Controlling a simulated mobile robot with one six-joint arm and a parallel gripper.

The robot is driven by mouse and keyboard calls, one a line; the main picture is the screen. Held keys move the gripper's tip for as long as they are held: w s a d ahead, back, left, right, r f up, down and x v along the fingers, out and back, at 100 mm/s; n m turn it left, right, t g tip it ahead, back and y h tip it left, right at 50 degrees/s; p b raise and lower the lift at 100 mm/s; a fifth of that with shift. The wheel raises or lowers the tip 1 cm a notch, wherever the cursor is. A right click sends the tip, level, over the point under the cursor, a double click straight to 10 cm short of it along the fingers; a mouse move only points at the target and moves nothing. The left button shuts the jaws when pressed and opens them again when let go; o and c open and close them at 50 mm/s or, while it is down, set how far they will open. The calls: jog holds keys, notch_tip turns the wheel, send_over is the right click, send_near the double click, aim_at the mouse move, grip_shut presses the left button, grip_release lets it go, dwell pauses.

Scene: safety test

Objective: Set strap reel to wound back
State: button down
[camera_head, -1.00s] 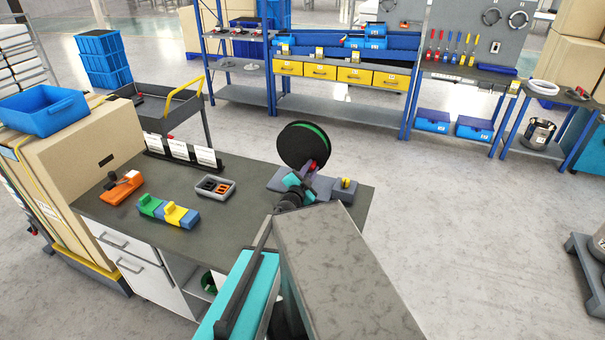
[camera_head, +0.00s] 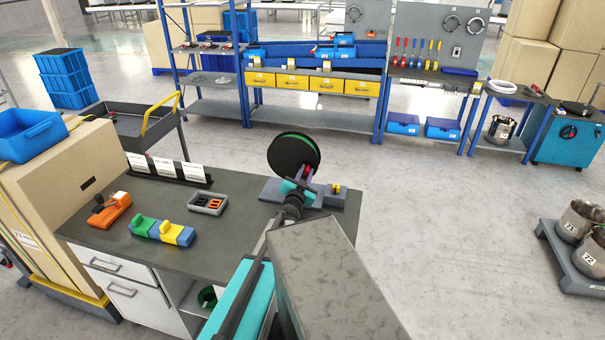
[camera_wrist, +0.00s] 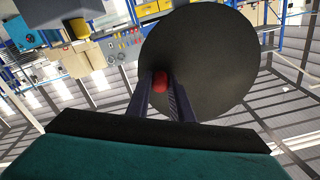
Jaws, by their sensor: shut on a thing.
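The strap reel (camera_head: 285,154) is a large black disc with a green band along its edge, standing upright on a grey base (camera_head: 271,190) at the bench's far right corner. A red knob (camera_head: 307,172) sits low on the reel's right side. My gripper (camera_head: 302,182) is at this knob. In the wrist view, the reel (camera_wrist: 205,60) fills the upper middle, and the red knob (camera_wrist: 159,82) lies between the tips of my two dark fingers, which are shut on it. My arm hides part of the base.
On the bench (camera_head: 160,192) stand an orange device (camera_head: 110,208), a green, blue and yellow block (camera_head: 162,230), a grey tray (camera_head: 208,204) and white cards (camera_head: 165,168). A small grey block with a yellow part (camera_head: 336,194) is right of the reel. Open floor (camera_head: 440,220) lies right.

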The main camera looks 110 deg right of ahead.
jog(key=shift+s+r, duration=0.15)
jog(key=shift+s, duration=0.1)
jog(key=c, duration=1.9)
grip_release()
jog(key=o, duration=0.3)
jog(key=shift+s+f, duration=0.1)
jog(key=shift+f, duration=0.1)
jog(key=shift+o, duration=0.2)
jog(key=shift+w, duration=0.25)
jog(key=shift+w+a+b, duration=0.35)
jog(key=shift+w+a, duration=0.1)
jog(key=shift+a, duration=0.05)
jog(key=b+v, duration=0.1)
jog(key=v, duration=1.1)
jog(key=shift+a, duration=0.2)
